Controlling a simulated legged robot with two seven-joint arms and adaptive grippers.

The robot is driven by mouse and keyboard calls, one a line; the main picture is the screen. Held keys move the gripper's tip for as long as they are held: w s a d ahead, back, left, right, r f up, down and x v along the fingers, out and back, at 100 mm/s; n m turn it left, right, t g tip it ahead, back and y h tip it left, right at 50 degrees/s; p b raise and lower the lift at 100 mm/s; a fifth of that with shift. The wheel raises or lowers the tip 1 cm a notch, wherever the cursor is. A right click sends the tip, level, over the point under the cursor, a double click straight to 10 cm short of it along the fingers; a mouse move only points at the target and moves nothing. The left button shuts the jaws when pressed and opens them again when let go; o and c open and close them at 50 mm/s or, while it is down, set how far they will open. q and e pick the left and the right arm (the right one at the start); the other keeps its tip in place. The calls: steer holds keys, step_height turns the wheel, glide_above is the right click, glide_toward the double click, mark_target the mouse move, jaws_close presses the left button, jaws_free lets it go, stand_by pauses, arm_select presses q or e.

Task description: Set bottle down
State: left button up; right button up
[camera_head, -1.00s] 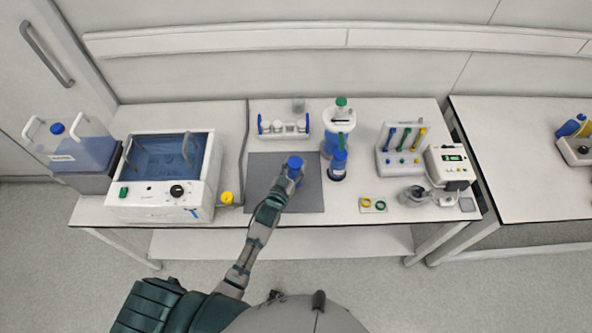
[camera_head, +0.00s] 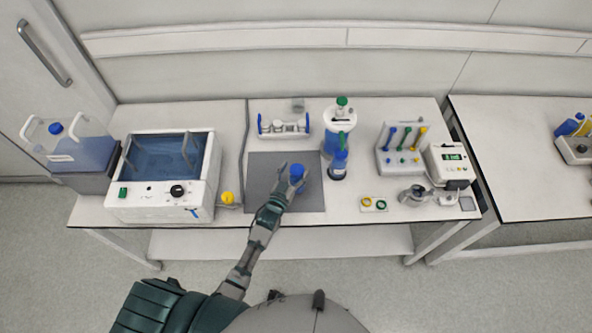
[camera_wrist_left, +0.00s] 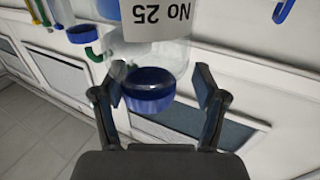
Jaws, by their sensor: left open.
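A clear bottle with a blue cap (camera_head: 297,172) stands on the grey mat (camera_head: 262,168) in the head view. In the left wrist view the bottle (camera_wrist_left: 160,50) appears upside down, with a label reading "No 25" and its blue cap (camera_wrist_left: 148,92) nearest the gripper. My left gripper (camera_head: 287,178) is open around the bottle's upper part. In the left wrist view the fingers of the left gripper (camera_wrist_left: 158,92) stand to either side of the cap, with a gap visible on the right. My right gripper is not in view.
A blue wash bottle (camera_head: 338,163) and a white container with a green cap (camera_head: 341,118) stand right of the mat. A white rack (camera_head: 284,127) is behind it. A water bath (camera_head: 165,178) and a yellow cap (camera_head: 227,198) are at left.

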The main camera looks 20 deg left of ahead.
arm_select(q)
steer(key=shift+a+f, duration=0.1)
steer(key=shift+a, duration=0.15)
steer(key=shift+s, duration=0.4)
steer(key=s+a, duration=0.1)
steer(key=s, duration=1)
steer(key=shift+a, duration=0.3)
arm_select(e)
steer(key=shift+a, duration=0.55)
arm_select(q)
steer(key=shift+d, duration=0.15)
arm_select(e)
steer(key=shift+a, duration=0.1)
arm_select(q)
steer(key=shift+s, duration=0.1)
